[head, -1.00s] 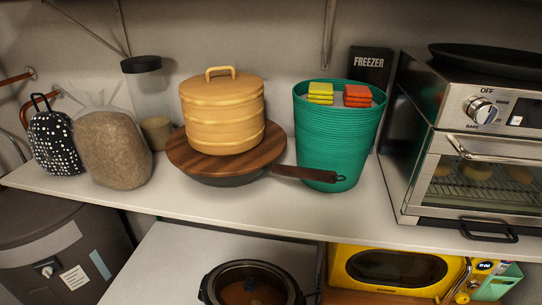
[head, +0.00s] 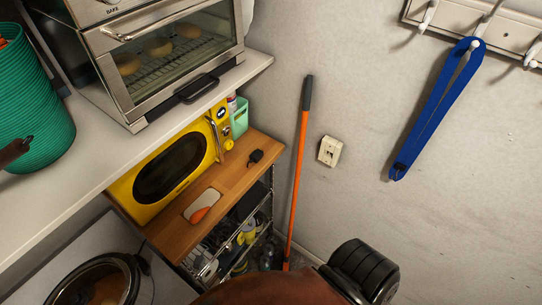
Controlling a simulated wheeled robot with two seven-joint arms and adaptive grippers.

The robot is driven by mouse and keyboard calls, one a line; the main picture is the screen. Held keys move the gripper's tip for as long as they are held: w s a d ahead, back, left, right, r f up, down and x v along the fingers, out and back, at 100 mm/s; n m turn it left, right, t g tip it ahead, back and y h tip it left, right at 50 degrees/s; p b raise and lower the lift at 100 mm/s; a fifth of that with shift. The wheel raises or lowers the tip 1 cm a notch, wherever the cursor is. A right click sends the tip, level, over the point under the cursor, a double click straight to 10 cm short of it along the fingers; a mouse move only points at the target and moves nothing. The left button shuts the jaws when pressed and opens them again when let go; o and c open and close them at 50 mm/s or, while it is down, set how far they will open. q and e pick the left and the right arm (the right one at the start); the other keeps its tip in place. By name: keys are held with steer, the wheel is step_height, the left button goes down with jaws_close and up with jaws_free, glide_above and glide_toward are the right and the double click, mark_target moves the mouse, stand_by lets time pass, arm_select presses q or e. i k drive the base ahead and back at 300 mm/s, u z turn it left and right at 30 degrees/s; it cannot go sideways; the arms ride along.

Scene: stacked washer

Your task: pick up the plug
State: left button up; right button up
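A small black object (head: 255,157), which looks like the plug, lies on the wooden top of a low cart (head: 228,170), near its right end. It is too small to make out prongs or a cord. It sits to the right of a yellow microwave (head: 172,168) and in front of a light green container (head: 239,118). Neither of my grippers is in view.
A toaster oven (head: 165,55) and green basket (head: 33,105) stand on the shelf above. A small board with an orange item (head: 199,214) lies on the cart. An orange pole (head: 298,170) leans beside it. A wall outlet (head: 329,151) and blue strap (head: 436,105) are right.

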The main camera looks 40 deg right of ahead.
mark_target(256, 155)
steer(key=k, duration=0.3)
steer(key=z, duration=1.2)
